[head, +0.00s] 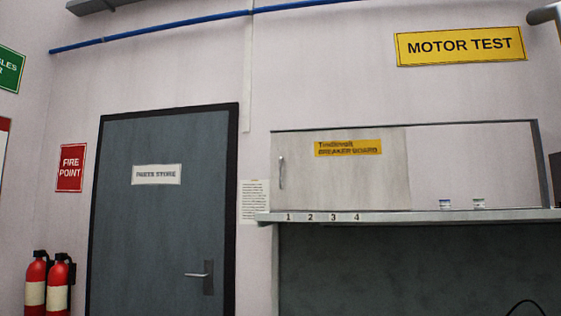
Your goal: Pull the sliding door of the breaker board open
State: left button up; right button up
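The breaker board (460,122) is a wide, shallow framed case on the wall at the right of the head view. Its pale sliding door (375,183) covers the left part of the frame and bears a yellow "BREAKER BOARD" label (348,148). A vertical metal handle (282,172) sits near the door's left edge. Right of the door, the frame shows a plain pale surface. What lies behind the door is hidden. Neither of my grippers is in view.
A grey "PARTS STORE" door (160,230) is at left. Two fire extinguishers (35,290) (60,290) stand at far left.

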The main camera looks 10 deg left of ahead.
aim_at(361, 168)
jog(key=i+u, duration=0.25)
jog(key=i, duration=0.85)
